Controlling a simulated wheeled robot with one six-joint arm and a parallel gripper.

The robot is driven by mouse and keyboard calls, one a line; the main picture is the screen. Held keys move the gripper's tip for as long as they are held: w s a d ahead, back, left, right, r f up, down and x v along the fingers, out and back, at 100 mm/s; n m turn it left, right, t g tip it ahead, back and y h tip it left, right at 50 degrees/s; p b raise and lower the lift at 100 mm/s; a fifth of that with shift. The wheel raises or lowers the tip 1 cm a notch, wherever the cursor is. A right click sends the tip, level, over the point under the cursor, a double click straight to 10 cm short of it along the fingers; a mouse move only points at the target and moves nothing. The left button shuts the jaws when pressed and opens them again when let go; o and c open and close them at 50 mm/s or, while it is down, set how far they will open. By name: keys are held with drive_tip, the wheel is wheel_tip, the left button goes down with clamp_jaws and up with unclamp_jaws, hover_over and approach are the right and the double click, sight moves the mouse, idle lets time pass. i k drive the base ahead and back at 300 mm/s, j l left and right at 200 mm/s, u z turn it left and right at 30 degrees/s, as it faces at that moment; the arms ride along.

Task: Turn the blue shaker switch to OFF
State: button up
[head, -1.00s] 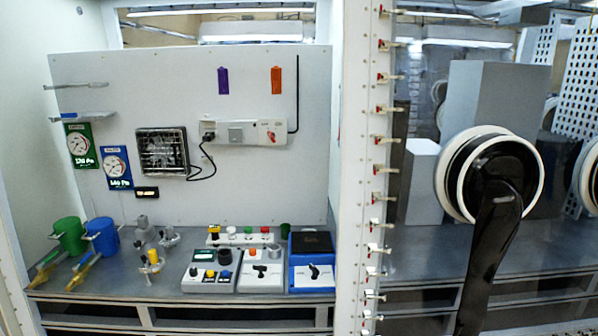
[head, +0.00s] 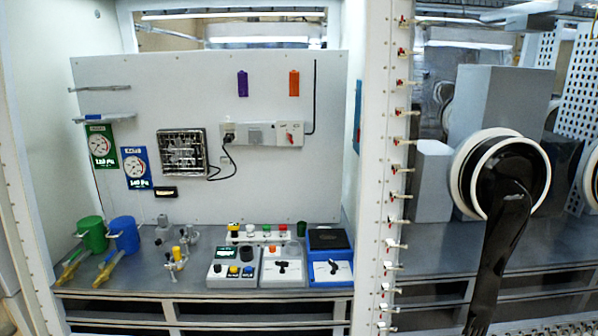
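The blue shaker (head: 329,240) stands at the right end of the bench in the head view, with a dark platform on top. Its front panel is white with a black switch knob (head: 333,267). The knob's labels are too small to read, so its setting cannot be told. A white-fronted unit (head: 281,265) with a similar black knob stands just left of the shaker. My gripper is not in view.
A grey box with buttons (head: 231,270) and a row of coloured buttons (head: 258,235) stand nearby. Green (head: 93,233) and blue (head: 124,233) containers are at left. A clamp-lined frame post (head: 388,200) and a black glove (head: 503,220) stand right of the bench.

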sight(331, 263)
drive_tip(key=i, duration=1.2)
drive_tip(key=j+u, duration=0.05)
drive_tip(key=j, duration=0.1)
